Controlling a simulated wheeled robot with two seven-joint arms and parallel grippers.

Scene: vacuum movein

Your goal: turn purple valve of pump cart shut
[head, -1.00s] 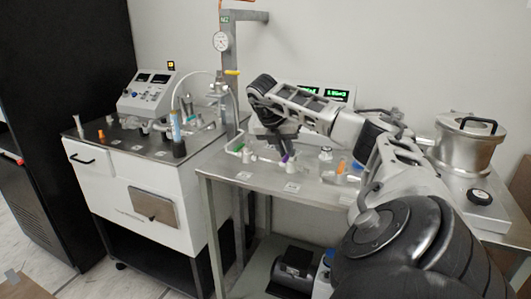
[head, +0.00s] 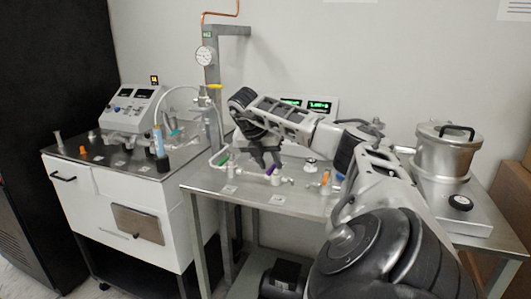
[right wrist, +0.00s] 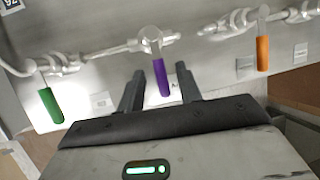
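The purple valve (right wrist: 162,78) has a purple lever handle on a metal pipe run. In the right wrist view its free end points towards my gripper. My right gripper (right wrist: 159,70) is open, with one finger on each side of the handle and visible gaps; I cannot tell the depth between them. In the head view the purple handle (head: 272,171) shows just below my right gripper's fingers (head: 267,162), partly hidden. It sits on the steel-topped pump cart (head: 225,187). My left gripper is not in view.
A green handle (right wrist: 50,104) and an orange handle (right wrist: 262,53) sit on the same pipe run, either side of the purple one. A metal chamber (head: 447,152) stands at the cart's right. A white cabinet (head: 95,200) with a control box (head: 133,107) stands left.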

